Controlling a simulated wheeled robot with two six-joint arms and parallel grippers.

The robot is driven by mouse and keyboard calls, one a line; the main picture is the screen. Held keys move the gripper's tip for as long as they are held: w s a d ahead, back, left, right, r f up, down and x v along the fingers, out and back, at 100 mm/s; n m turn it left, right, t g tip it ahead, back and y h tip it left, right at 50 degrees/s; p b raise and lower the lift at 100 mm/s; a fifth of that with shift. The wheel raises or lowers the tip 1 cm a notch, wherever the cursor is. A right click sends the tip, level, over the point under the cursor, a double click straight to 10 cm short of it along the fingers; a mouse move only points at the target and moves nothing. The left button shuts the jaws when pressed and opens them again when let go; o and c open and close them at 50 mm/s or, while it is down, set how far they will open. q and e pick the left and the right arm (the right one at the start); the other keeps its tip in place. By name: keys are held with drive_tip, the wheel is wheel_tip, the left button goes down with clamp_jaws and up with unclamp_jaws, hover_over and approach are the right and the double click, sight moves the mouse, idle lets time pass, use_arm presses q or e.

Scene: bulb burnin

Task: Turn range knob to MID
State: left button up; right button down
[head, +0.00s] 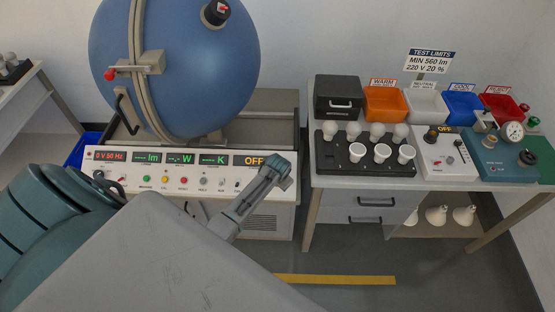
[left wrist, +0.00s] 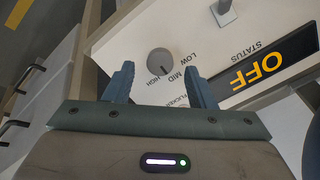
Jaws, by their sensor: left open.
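The range knob (left wrist: 160,62) is a round grey knob on the white console panel (left wrist: 135,47), with LOW, MID and HIGH printed around it. Its pointer mark is small and seems to face the MID–HIGH side; I cannot tell exactly which. My left gripper (left wrist: 157,80) is open, its two fingers on either side of the line to the knob, apparently just short of it with nothing held. In the head view my left gripper (head: 274,178) is at the right end of the console front (head: 150,173) and hides the knob. My right gripper is not in view.
The OFF status display (left wrist: 261,70) is beside the knob, and a toggle lever (left wrist: 224,12) sticks out nearby. A blue sphere (head: 190,60) stands above the console. The right table (head: 345,183) holds bulbs, bins and test boxes, with a floor gap before it.

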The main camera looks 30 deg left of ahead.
use_arm(q)
drive_tip(key=b+v, duration=0.1)
drive_tip(key=v, duration=0.7)
drive_tip(key=shift+r, duration=0.25)
drive_tip(key=shift+s+d, duration=0.1)
drive_tip(key=shift+d, duration=0.05)
drive_tip(key=s+f+b, duration=0.2)
drive_tip(key=s+f, duration=0.3)
drive_tip(key=f, duration=0.4)
drive_tip(key=s+f+g+b, duration=0.1)
drive_tip(key=s+f, duration=0.5)
drive_tip(key=f, duration=0.4)
drive_tip(key=s+f+b, duration=0.2)
drive_tip(key=s+f, duration=0.3)
drive_tip(key=f, duration=0.4)
drive_tip(key=s+d+f+b, duration=0.1)
drive_tip(key=s+f, duration=0.5)
drive_tip(key=s, duration=0.4)
drive_tip(key=s+d+f+n+g+h+b, duration=0.1)
drive_tip(key=s+f+b, duration=0.1)
drive_tip(key=s+f, duration=0.5)
drive_tip(key=s+d+f+b, duration=0.1)
drive_tip(key=s+f, duration=0.5)
drive_tip(key=s, duration=0.8)
drive_tip(key=shift+s+f+h+b, duration=0.2)
drive_tip(key=shift+s+h+b, duration=0.1)
drive_tip(key=shift+s, duration=0.05)
drive_tip(key=shift+d, duration=0.1)
